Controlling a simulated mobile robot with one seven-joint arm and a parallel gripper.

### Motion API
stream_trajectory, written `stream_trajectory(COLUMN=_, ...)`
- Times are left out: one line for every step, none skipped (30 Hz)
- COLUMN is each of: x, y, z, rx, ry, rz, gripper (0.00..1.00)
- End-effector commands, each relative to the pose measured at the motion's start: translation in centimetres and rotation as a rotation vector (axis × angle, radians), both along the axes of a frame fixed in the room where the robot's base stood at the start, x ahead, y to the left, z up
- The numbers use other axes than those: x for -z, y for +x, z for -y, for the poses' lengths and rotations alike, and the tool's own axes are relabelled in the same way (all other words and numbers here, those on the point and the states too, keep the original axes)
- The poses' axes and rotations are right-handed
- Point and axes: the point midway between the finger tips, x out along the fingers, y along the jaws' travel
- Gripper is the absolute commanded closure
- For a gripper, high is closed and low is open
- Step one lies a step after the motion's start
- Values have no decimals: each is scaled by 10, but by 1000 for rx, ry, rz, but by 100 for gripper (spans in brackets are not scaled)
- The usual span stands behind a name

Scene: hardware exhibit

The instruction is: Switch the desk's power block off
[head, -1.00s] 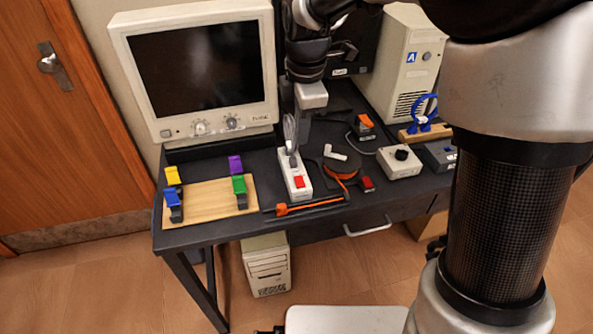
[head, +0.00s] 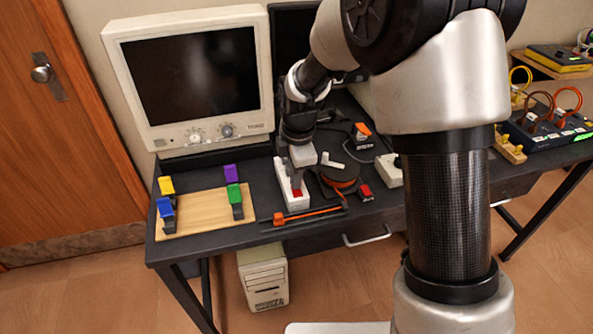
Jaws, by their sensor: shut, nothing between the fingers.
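The power block is a white strip (head: 281,179) lying on the dark desk (head: 233,163), right of the wooden board. Its red switch (head: 297,192) shows at the near end.
A wooden board (head: 205,219) with several coloured clips lies to the left. An orange-and-black rod (head: 310,215) lies in front of the strip. A round orange-edged reel (head: 340,175) stands close on the right. A monitor (head: 190,75) stands behind.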

Motion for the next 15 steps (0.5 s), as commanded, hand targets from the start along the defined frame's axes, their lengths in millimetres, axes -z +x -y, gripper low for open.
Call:
stream_trajectory(x=2, y=0, z=0, rx=0, ry=0, rz=0, gripper=100)
stream_trajectory(x=2, y=0, z=0, rx=0, ry=0, rz=0, gripper=100)
stream_trajectory(x=2, y=0, z=0, rx=0, ry=0, rz=0, gripper=100)
stream_trajectory(x=2, y=0, z=0, rx=0, ry=0, rz=0, gripper=100)
stream_trajectory(x=2, y=0, z=0, rx=0, ry=0, rz=0, gripper=100)
stream_trajectory(x=2, y=0, z=0, rx=0, ry=0, rz=0, gripper=100)
stream_trajectory(x=2, y=0, z=0, rx=0, ry=0, rz=0, gripper=100)
stream_trajectory(x=2, y=0, z=0, rx=0, ry=0, rz=0, gripper=100)
stream_trajectory(x=2, y=0, z=0, rx=0, ry=0, rz=0, gripper=100)
stream_trajectory(x=2, y=0, z=0, rx=0, ry=0, rz=0, gripper=100)
stream_trajectory(x=3, y=1, z=0, rx=0, ry=0, rz=0, gripper=100)
stream_trajectory(x=5, y=2, z=0, rx=0, ry=0, rz=-1, gripper=100)
stream_trajectory(x=8, y=3, z=0, rx=0, ry=-1, rz=-2, gripper=100)
stream_trajectory(x=9, y=4, z=-1, rx=0, ry=-2, rz=-10, gripper=100)
stream_trajectory(x=10, y=4, z=-1, rx=-1, ry=-3, rz=-11, gripper=100)
